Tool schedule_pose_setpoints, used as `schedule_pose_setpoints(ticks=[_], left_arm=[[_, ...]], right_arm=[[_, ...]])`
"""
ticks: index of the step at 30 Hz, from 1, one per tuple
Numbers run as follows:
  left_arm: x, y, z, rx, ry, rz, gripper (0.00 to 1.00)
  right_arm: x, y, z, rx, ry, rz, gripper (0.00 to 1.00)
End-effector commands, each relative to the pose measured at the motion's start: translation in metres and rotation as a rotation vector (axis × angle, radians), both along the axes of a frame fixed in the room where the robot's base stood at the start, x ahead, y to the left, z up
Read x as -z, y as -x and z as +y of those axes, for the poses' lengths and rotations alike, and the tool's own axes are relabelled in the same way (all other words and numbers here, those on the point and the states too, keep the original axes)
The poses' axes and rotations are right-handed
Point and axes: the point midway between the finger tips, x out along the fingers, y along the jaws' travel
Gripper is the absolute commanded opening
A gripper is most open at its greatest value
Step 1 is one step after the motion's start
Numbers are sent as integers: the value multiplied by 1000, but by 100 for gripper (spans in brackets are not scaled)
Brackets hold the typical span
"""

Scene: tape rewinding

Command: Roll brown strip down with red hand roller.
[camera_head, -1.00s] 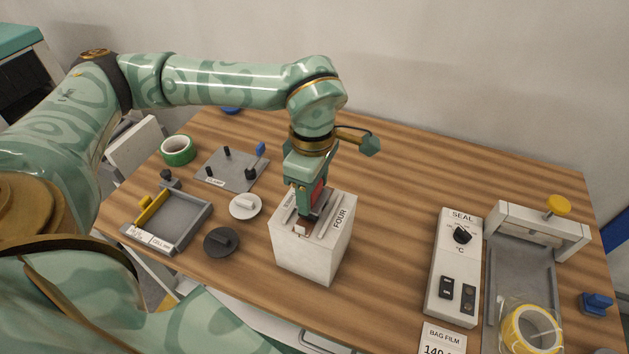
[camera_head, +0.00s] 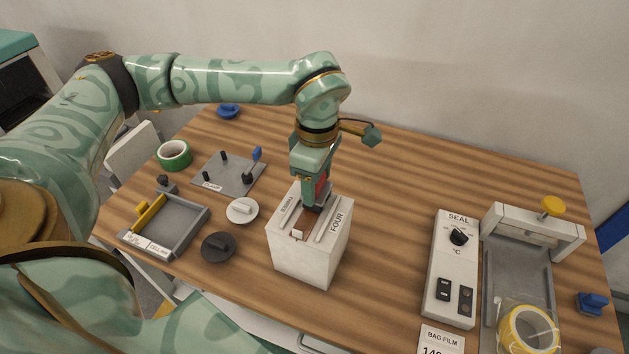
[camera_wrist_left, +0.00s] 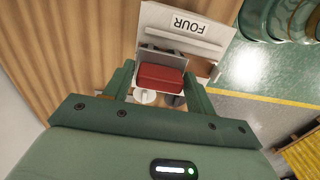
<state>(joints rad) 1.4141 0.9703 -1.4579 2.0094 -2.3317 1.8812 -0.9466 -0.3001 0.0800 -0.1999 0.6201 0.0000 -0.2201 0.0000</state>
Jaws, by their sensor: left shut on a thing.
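The white block (camera_head: 303,255) marked FOUR stands near the front middle of the table. My left gripper (camera_head: 317,198) is over the far part of its top, pointing down, shut on the red hand roller (camera_head: 322,187). The roller's red body (camera_wrist_left: 162,77) shows between the fingers in the left wrist view, with grey metal beside it. The roller's lower end is down at the slot in the block's top; its contact there is hidden. My right gripper is not in view.
Left of the block lie a dark disc (camera_head: 218,247), a white disc (camera_head: 242,210), a grey tray (camera_head: 180,228), a pegged plate (camera_head: 229,176) and green tape (camera_head: 174,155). The seal unit (camera_head: 450,275) stands at right. Wood between them and behind the block is clear.

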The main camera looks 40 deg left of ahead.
Motion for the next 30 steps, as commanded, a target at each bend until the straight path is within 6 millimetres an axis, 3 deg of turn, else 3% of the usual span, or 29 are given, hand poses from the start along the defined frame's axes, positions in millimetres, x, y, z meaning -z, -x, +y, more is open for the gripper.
schedule_pose_setpoints(ticks=[11,30], left_arm=[[0,1,0,0,-1,2,33],[0,30,-6,0,-1,2,33]], right_arm=[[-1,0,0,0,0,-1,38],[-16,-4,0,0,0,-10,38]])
